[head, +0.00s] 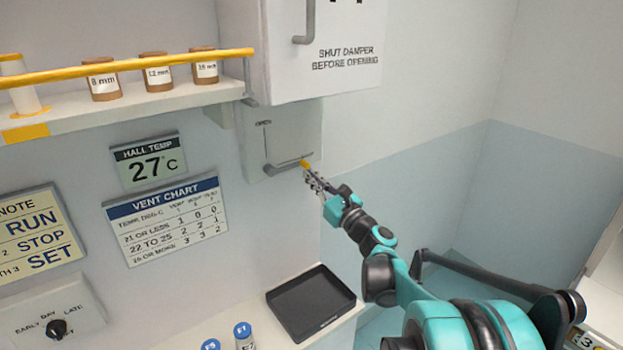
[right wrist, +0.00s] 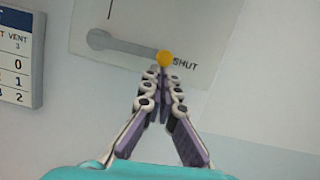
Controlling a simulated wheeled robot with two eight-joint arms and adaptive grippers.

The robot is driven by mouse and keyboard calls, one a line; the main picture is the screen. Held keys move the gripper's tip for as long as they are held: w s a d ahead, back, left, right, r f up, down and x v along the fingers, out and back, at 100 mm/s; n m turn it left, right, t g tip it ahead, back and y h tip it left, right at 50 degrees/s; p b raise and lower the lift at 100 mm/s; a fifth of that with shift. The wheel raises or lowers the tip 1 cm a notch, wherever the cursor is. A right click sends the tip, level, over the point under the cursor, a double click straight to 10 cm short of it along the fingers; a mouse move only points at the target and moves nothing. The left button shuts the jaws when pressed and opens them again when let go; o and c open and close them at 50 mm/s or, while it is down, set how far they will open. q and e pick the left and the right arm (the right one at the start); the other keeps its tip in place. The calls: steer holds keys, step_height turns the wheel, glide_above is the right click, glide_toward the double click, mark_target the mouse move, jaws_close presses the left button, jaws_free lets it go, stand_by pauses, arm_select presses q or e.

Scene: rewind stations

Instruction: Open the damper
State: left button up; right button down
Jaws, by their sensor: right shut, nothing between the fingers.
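The damper is a grey plate (head: 297,127) on the wall below the white cabinet, with a lever (head: 283,169) that lies nearly level and ends in a yellow knob (head: 304,163) at the right. "OPEN" is printed near the plate's top. In the right wrist view the lever (right wrist: 128,46) points right, its yellow knob (right wrist: 165,58) beside the word "SHUT". My right gripper (head: 308,176) is shut and empty, its fingertips at the knob; they also show just below it in the right wrist view (right wrist: 164,76). I cannot tell whether they touch it. My left gripper is not in view.
The white cabinet (head: 325,60), marked "SHUT DAMPER BEFORE OPENING", hangs right above the damper. A shelf (head: 130,108) with a yellow rail and jars is at left. A black tray (head: 310,303) and blue-capped bottles (head: 243,335) are below. The wall right of the damper is bare.

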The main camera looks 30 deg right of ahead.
steer(key=shift+r, duration=0.15)
steer(key=a+r+n+g+y+p, duration=0.1)
steer(key=a+r+n+y+p, duration=0.1)
steer(key=r+n+p, duration=0.3)
steer(key=a+r+n+g+y+p, duration=0.1)
steer(key=a+r+n+p, duration=0.3)
steer(key=n, duration=0.9)
steer(key=shift+s+r+n+g+y+p, duration=0.35)
steer(key=shift+r+g+p, duration=0.45)
steer(key=shift+p, duration=1.05)
steer(key=shift+w+a+r, duration=0.1)
steer(key=shift+a, duration=0.1)
